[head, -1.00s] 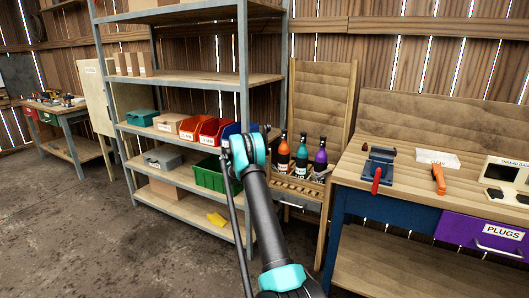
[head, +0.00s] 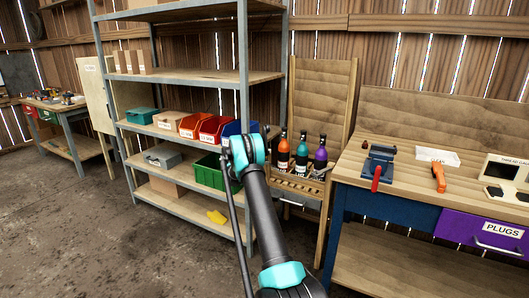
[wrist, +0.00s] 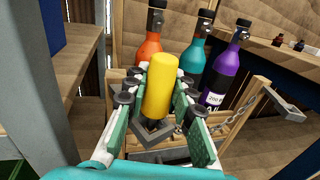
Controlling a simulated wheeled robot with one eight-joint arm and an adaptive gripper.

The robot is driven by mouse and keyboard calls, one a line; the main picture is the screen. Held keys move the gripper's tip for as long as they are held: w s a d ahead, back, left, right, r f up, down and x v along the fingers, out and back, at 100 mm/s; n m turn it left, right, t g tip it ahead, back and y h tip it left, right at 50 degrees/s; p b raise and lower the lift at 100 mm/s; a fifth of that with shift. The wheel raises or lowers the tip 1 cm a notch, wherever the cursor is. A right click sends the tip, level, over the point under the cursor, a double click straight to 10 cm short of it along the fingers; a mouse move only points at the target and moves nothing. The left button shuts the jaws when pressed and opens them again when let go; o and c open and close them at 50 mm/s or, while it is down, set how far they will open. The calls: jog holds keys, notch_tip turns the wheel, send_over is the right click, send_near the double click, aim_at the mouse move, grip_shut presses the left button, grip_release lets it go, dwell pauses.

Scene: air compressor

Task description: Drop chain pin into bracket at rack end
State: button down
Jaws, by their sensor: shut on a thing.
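In the wrist view a yellow cylinder, which looks like the chain pin (wrist: 160,85), stands between the fingers of my gripper (wrist: 161,76). The fingers are shut on its sides. A dark part shows below the yellow body, over a grey bracket-like piece (wrist: 148,139) at the near end of the wooden rack (wrist: 252,102). I cannot tell whether the pin is in that piece or only above it. A chain (wrist: 222,121) hangs along the rack toward another grey metal piece (wrist: 286,107) at the right. In the head view my arm hides the gripper and the pin.
Orange (head: 283,157), teal (head: 301,158) and purple (head: 320,158) bottles stand in the rack just behind the pin. A metal shelf (head: 205,77) with bins is close on the left. A workbench (head: 400,178) with a vise (head: 378,160) is on the right.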

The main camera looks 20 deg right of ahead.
jog(key=shift+f, duration=1)
dwell(0.6)
jog(key=c, duration=1.2)
grip_release()
jog(key=shift+a, duration=0.1)
